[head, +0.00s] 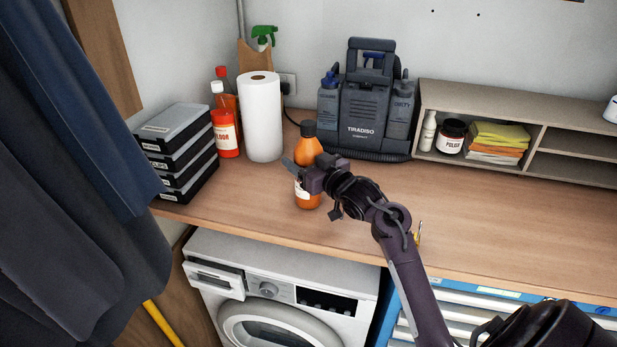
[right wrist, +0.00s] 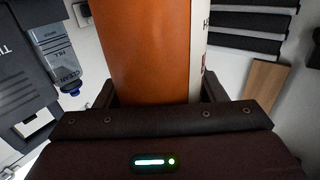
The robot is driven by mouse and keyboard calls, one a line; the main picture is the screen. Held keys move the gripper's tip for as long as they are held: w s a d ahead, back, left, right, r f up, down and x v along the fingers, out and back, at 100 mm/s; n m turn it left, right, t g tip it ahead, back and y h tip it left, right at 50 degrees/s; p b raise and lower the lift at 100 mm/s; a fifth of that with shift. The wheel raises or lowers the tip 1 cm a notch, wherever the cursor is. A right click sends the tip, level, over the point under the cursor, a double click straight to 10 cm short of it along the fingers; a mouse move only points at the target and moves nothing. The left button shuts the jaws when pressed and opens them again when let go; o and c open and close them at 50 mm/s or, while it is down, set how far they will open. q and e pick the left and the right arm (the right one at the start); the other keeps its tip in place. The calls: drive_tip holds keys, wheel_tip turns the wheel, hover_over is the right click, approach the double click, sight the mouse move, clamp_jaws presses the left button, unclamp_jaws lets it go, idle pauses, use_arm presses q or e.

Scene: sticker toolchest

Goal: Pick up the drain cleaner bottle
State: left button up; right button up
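An orange bottle with a black cap (head: 307,150) stands upright on the wooden counter, near its front edge. Its white label is mostly covered by my gripper, so I cannot read its name. It fills the middle of the right wrist view (right wrist: 150,50). My right gripper (head: 293,172) is at the bottle's middle, coming from the right. In the right wrist view its fingers lie on both sides of the bottle, close against it. Whether they press on it I cannot tell. My left gripper is not in view.
A paper towel roll (head: 261,115) and red bottles (head: 226,135) stand behind left, with stacked cases (head: 178,150) farther left. A dark cleaning machine (head: 363,110) and a shelf (head: 535,140) stand behind. A washing machine (head: 285,270) is below. The counter at right is mostly clear.

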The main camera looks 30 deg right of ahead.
drive_tip(key=c, duration=0.9)
drive_tip(key=shift+r, duration=0.1)
drive_tip(key=shift+c, duration=0.3)
drive_tip(key=shift+r, duration=0.15)
